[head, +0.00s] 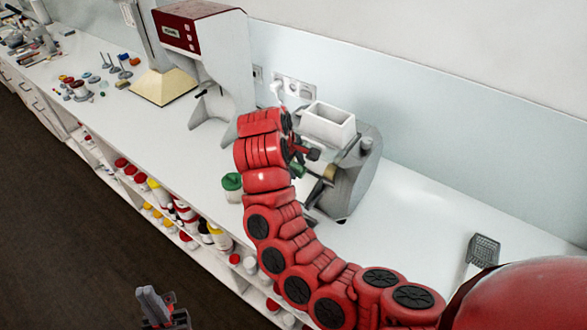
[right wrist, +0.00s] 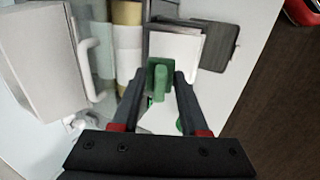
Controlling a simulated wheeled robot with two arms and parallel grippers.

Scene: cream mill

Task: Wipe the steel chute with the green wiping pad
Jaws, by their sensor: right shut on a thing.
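My right gripper (right wrist: 160,82) is shut on the green wiping pad (right wrist: 161,76), which shows upright between its fingertips in the right wrist view. In the head view this gripper (head: 308,154) is at the front of the mill (head: 357,178), partly behind my red arm. A pale, smooth plate with dark sides, which looks like the steel chute (right wrist: 186,46), lies just beyond the pad. I cannot tell whether pad and chute touch. My left gripper (head: 160,308) is low in the head view, away from the counter top; its finger gap is unclear.
A white hopper (head: 327,124) tops the mill. A red-topped machine (head: 200,50) stands to its left. A green-lidded jar (head: 232,183) is near the counter's front edge. A grey mesh basket (head: 483,249) lies at the right. Shelves below hold bottles (head: 218,236). The counter between is mostly clear.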

